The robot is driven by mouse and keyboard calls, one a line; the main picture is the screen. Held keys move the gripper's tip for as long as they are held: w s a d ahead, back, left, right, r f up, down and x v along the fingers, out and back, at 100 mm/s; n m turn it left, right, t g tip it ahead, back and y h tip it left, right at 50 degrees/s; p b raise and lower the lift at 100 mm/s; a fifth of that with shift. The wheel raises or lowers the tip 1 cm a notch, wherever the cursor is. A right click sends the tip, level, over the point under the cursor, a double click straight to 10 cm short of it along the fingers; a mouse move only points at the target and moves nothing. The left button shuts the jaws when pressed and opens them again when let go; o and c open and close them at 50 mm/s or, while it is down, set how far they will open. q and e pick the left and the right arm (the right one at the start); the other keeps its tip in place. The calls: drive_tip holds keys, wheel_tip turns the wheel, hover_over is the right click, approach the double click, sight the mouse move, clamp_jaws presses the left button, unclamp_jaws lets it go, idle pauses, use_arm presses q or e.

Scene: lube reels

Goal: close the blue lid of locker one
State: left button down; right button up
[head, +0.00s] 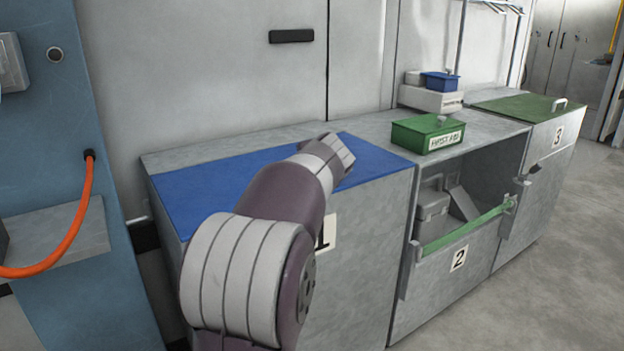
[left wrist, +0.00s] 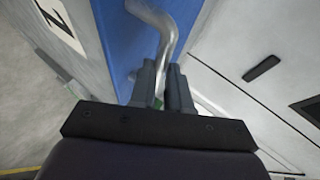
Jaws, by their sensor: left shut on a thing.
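The blue lid (head: 225,185) lies flat, or nearly so, across the top of locker one (head: 368,260), a grey cabinet with a "1" label (head: 327,233). My left arm reaches over the lid in the head view and hides part of it. The gripper's fingers are hidden there. In the left wrist view, my left gripper (left wrist: 166,70) is shut on a bent silver handle (left wrist: 167,32), with the blue lid (left wrist: 130,45) beside it. My right gripper is not in view.
Locker two (head: 445,290) stands open to the right, with a grey case (head: 432,212) inside. A green first-aid box (head: 427,133) sits above it. Locker three has a green lid (head: 520,106). An orange hose (head: 72,228) hangs at left. The floor at right is clear.

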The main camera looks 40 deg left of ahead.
use_arm(q)
drive_tip(key=shift+s+d+f+g, duration=0.1)
drive_tip(key=shift+f+g, duration=0.2)
drive_tip(key=shift+f, duration=0.95)
drive_tip(key=c, duration=1.1)
unclamp_jaws()
drive_tip(key=shift+d+r, duration=0.1)
drive_tip(key=shift+s+r, duration=0.1)
drive_tip(key=shift+d+r, duration=0.15)
drive_tip(key=p+v, duration=0.2)
drive_tip(key=v, duration=1)
drive_tip(key=shift+s+r+p, duration=0.25)
drive_tip(key=shift+r+p, duration=0.05)
drive_tip(key=shift+p, duration=0.1)
